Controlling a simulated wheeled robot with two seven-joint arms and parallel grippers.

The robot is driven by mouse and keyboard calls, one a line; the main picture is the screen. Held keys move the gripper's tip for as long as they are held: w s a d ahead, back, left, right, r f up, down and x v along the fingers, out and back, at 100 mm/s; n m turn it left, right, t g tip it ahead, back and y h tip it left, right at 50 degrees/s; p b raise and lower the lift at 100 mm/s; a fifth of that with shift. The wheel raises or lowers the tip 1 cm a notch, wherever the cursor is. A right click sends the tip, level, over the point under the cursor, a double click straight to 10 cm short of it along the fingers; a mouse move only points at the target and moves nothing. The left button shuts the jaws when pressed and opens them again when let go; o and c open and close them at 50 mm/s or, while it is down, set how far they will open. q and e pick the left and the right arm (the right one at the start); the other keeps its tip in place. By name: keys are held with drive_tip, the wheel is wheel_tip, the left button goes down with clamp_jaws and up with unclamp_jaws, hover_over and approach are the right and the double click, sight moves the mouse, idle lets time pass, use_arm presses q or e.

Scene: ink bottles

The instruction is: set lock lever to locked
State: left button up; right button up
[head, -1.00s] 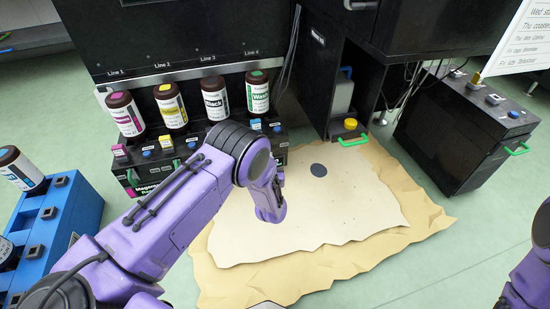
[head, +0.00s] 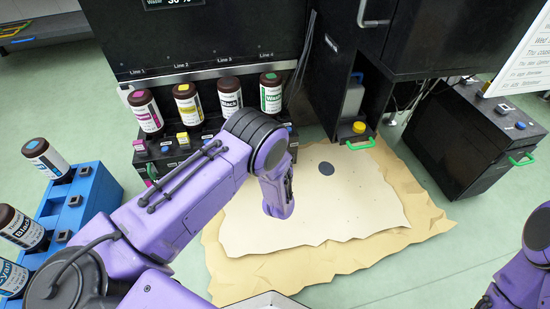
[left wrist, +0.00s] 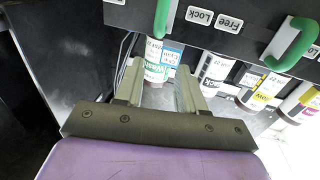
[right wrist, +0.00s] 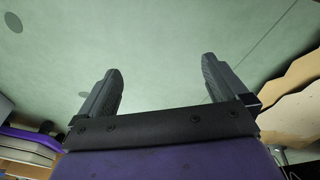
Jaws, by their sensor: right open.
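A second green lever (left wrist: 290,42) is further right. My left gripper (left wrist: 160,68) has its two fingers apart, with a gap narrower than the right one's. Its tips are below the first lever in the picture, and nothing is seen held. In the head view my left gripper is hidden by its own arm. My right gripper (right wrist: 164,84) is open and empty above the green floor.
A blue crate (head: 86,200) with bottles is at left. A black box (head: 470,140) with a green handle stands right. Paper sheets (head: 330,215) cover the middle floor.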

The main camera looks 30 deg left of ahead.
use_arm(q)
drive_tip(key=s+d+r+p, duration=0.4)
drive_tip(key=s+r+p, duration=0.3)
drive_tip(key=s+p, duration=0.3)
drive_tip(key=shift+s+d+r, duration=0.2)
drive_tip(key=shift+s+d, duration=0.15)
drive_tip(key=shift+s, duration=0.1)
use_arm(e)
wheel_tip(320, 180, up, 11)
drive_tip(key=w+d+m+t+h, duration=0.1)
drive_tip(key=w, duration=0.1)
drive_tip(key=shift+w+m+t, duration=0.2)
drive_tip(key=shift+m+t, duration=0.1)
drive_tip(key=shift+t, duration=0.1)
